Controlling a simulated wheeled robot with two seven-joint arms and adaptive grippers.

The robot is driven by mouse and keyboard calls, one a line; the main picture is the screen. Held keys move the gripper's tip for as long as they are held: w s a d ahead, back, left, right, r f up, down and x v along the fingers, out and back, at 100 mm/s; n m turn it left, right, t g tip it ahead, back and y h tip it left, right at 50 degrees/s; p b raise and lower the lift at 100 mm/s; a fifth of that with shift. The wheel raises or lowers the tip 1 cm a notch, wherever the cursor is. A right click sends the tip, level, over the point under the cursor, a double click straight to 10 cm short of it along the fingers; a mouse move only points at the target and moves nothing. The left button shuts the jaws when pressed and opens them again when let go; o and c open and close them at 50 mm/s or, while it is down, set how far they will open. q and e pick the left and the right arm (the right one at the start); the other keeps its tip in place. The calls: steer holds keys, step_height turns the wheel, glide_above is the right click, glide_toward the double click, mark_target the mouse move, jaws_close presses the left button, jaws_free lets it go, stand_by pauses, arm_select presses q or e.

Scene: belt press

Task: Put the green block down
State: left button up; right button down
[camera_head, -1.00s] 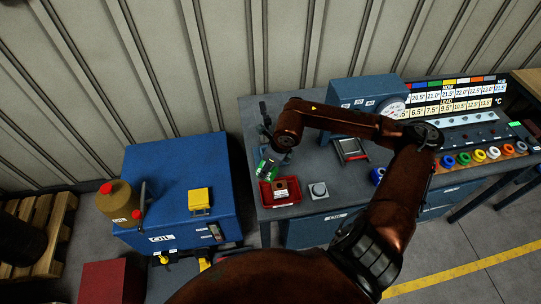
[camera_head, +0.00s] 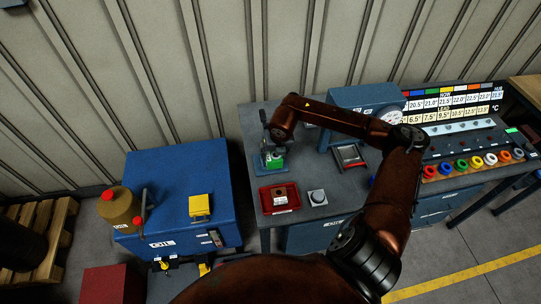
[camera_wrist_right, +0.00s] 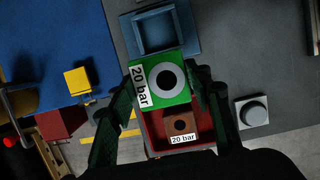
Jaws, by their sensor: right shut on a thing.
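The green block (camera_head: 274,161) has a dark round hole in a pale ring and a "20 bar" label. My right gripper (camera_head: 277,146) is shut on it at the back left of the bench. In the right wrist view the green block (camera_wrist_right: 180,96) sits between the two fingers of the right gripper (camera_wrist_right: 165,88). A blue square frame with a recess (camera_wrist_right: 166,32) lies just beyond the block. In the head view the block is in front of or over this frame; I cannot tell whether they touch. My left gripper is not in view.
A red tray (camera_head: 265,204) holding a brown "20 bar" block (camera_wrist_right: 181,124) is in front of the green block. A grey button box (camera_head: 317,197) stands right of the tray. A blue oil cabinet (camera_head: 180,180) is to the left. A gauge box (camera_head: 350,101) stands behind.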

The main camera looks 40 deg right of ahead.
steer(key=w+d+f, duration=0.1)
steer(key=w+f, duration=0.1)
steer(key=w+d+f, duration=0.1)
steer(key=w+f, duration=0.1)
steer(key=w+d+f+p, duration=0.1)
steer(key=w+f, duration=0.1)
steer(key=shift+w+d+f, duration=0.3)
steer(key=shift+w+f, duration=0.05)
steer(key=shift+f, duration=0.05)
steer(key=x, duration=0.1)
steer(key=p+x, duration=0.1)
steer(key=x, duration=0.1)
steer(key=shift+s+f, duration=0.15)
steer(key=shift+s, duration=0.15)
steer(key=c, duration=1)
jaws_free()
steer(key=shift+s+a+f, duration=0.1)
steer(key=b+v, duration=0.1)
steer(key=v, duration=1.1)
steer(key=shift+b, duration=0.35)
